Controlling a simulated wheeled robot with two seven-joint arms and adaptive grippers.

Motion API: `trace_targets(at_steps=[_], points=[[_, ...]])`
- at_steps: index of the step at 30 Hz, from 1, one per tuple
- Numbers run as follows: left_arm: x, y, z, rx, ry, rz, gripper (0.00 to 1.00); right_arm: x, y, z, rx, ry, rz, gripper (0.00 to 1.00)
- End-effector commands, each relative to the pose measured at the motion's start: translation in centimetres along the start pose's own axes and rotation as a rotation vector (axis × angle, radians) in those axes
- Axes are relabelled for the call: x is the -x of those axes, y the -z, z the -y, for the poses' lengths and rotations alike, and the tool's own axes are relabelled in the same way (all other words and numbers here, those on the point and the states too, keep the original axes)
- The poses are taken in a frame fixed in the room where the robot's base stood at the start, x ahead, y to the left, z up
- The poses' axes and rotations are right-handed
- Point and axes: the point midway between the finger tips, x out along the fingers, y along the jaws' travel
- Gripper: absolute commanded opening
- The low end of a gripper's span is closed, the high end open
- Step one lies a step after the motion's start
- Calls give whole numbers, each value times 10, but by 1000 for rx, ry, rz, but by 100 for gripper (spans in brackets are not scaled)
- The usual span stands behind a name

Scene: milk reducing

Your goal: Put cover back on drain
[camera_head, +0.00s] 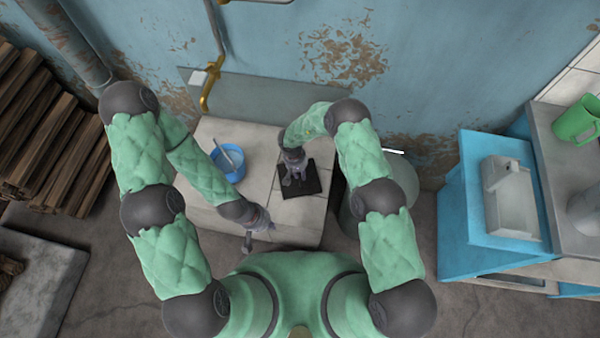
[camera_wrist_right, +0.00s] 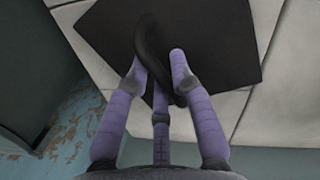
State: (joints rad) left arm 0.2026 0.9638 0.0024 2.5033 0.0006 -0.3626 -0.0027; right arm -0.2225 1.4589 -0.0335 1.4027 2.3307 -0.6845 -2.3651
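The cover is a flat black square plate (camera_head: 312,181) over the right part of the pale tiled block. It has a dark curved handle, seen in the right wrist view (camera_wrist_right: 152,35). My right gripper (camera_head: 293,178) points down over the plate. In the right wrist view its fingers (camera_wrist_right: 158,72) close in on both sides of the handle and appear to touch it. I cannot tell whether the plate rests flat or is slightly raised. No drain opening shows. My left gripper (camera_head: 259,234) is near the block's front edge, empty, with its fingers spread.
A translucent rounded container (camera_head: 398,180) stands right of the block. Stacked wood (camera_head: 60,140) is at left. A blue cabinet (camera_head: 470,200) is at right.

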Motion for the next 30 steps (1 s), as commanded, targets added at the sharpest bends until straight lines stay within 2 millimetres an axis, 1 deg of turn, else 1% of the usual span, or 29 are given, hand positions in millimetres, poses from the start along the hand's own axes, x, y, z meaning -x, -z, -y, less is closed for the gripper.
trace_targets(at_steps=[10,14,17,27,30], points=[[0,0,0,0,0,0,0,0,-1,0,1,0,1,45],[0,0,0,0,0,0,0,6,0,0,0,0,0,45],[0,0,0,0,0,0,0,18,1,0,0,0,-3,45],[0,0,0,0,0,0,0,84,1,0,0,0,-3,45],[0,0,0,0,0,0,0,99,1,0,1,0,-3,45]])
